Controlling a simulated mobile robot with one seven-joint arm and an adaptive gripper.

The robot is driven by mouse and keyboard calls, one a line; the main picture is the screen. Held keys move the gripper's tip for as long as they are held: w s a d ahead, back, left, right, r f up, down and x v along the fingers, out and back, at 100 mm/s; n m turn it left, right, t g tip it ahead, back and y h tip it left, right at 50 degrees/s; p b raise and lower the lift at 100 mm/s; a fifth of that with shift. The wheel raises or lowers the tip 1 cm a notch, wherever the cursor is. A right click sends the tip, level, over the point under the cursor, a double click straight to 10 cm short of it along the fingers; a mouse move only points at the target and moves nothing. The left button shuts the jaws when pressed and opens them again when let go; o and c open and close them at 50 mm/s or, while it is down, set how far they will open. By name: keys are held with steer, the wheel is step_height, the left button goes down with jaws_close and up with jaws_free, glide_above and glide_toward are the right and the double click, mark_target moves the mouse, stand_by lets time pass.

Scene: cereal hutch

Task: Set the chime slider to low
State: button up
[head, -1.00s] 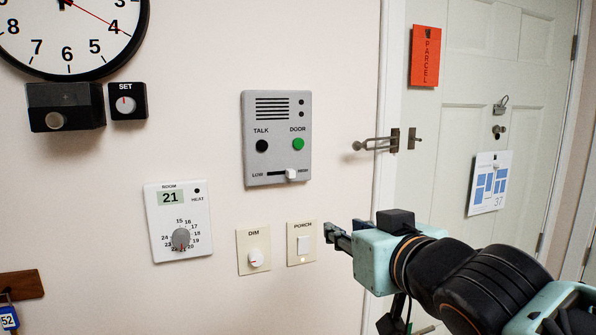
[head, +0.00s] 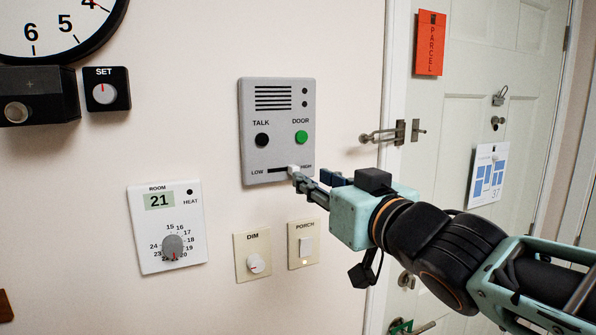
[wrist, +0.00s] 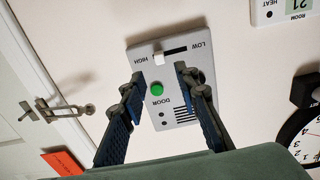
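The grey intercom panel (head: 277,106) is on the wall. Its chime slider has a white knob (head: 293,170) at the HIGH end of a dark slot, with LOW at the left end. My gripper (head: 299,180) is at the panel's lower right, close to the knob and partly overlapping it in the head view. In the wrist view, which shows the panel upside down, the knob (wrist: 159,58) shows just beyond and between my open fingertips (wrist: 159,72). Nothing is held. I cannot tell whether a finger touches the knob.
Below are a thermostat (head: 167,226), a dim knob (head: 256,263) and a porch switch (head: 306,246). The green door button (head: 301,137) is just above the slider. A door latch (head: 386,134) sticks out to the right.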

mark_target(296, 170)
steer(key=shift+x, duration=3.75)
jaws_close()
